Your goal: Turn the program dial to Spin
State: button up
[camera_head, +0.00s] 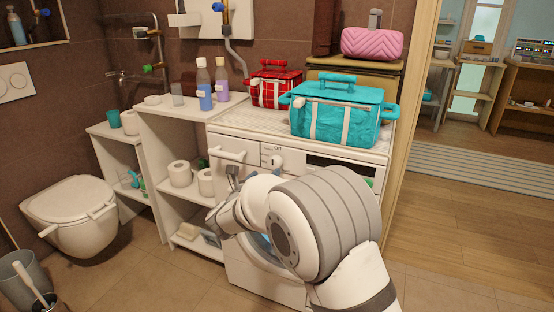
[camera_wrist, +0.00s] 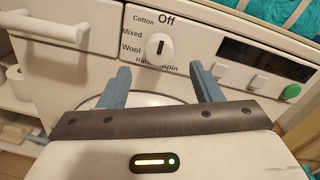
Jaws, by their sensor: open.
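The program dial (camera_wrist: 158,48) is a round white knob with a dark mark on the washing machine's white front panel. The mark stands nearly upright, toward the word Off. In the wrist view the fingertips lie just below the dial, one on each side; I cannot tell the exact distance. The washing machine (camera_head: 258,274) is partly hidden by my arm in the head view.
A white drawer handle (camera_wrist: 45,28) projects left of the dial. Right of it are a dark display (camera_wrist: 262,60) and a green button (camera_wrist: 292,91). A turquoise bag (camera_head: 335,112) and a red bag (camera_head: 268,90) stand on top. A white shelf (camera_head: 158,115) stands at the left.

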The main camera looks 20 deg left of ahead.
aim_at(273, 164)
jog(key=shift+m+h, duration=0.5)
jog(key=shift+m, duration=0.2)
jog(key=w+b, duration=0.1)
jog(key=w, duration=0.6)
